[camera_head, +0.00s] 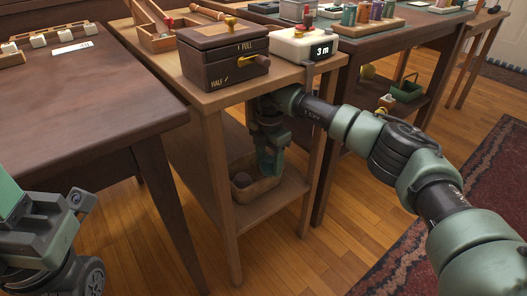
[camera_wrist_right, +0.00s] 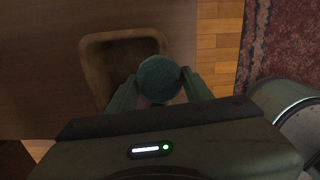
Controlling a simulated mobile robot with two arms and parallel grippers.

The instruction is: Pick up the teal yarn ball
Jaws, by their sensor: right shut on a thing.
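The teal yarn ball (camera_wrist_right: 160,78) sits between the fingertips of my right gripper (camera_wrist_right: 161,84) in the right wrist view. That gripper is shut on it. In the head view my right gripper (camera_head: 270,163) reaches under the tabletop, pointing down at a tan basket (camera_head: 262,191) on the lower shelf. The ball cannot be told apart from the fingers there. The basket (camera_wrist_right: 93,72) shows beside and beyond the ball in the wrist view. A dark ball (camera_head: 242,180) lies in the basket. My left gripper (camera_head: 45,205) is at the lower left; its jaws are unclear.
The small table (camera_head: 215,98) has legs near my right arm and a top above the gripper. A brown box with a handle (camera_head: 222,60) and a white timer (camera_head: 303,46) stand on it. A dark table (camera_head: 90,100) is at left. Wooden floor is clear in front.

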